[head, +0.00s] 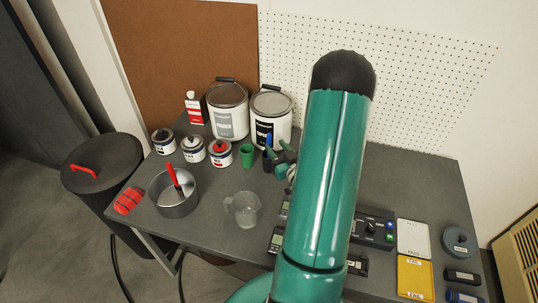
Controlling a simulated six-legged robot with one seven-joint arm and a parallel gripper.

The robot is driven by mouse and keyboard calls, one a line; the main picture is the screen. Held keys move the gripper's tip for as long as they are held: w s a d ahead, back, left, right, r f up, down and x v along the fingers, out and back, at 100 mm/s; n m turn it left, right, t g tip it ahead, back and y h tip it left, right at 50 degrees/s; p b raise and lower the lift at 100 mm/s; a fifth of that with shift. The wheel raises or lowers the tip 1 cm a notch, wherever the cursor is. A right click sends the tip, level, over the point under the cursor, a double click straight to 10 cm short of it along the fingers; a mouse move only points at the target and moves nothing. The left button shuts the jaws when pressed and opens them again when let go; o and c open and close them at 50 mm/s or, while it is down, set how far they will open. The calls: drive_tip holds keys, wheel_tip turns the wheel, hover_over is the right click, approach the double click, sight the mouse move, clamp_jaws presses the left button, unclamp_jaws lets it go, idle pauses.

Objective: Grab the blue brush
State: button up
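A thin blue upright handle (269,140), which looks like the blue brush, stands in front of the right paint bucket. Its lower end is hidden by a small dark shape, which may be a cup or part of my gripper. My gripper (281,156) is just right of the blue handle, small and partly hidden behind my green arm. I cannot tell whether its fingers touch the handle or how far apart they are.
Two large paint buckets (228,112) stand behind. A green cup (246,155), a clear jug (243,210), several small cans (193,150) and a metal pot (174,196) with a red handle stand left. A control box (372,230) and trays (415,279) lie right. Pegboard (430,90) closes the back.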

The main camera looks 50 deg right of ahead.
sight(270, 139)
drive_tip(key=x, duration=0.6)
drive_tip(key=shift+r, duration=0.1)
drive_tip(key=shift+s+a, duration=0.1)
drive_tip(key=shift+c, duration=0.5)
clamp_jaws()
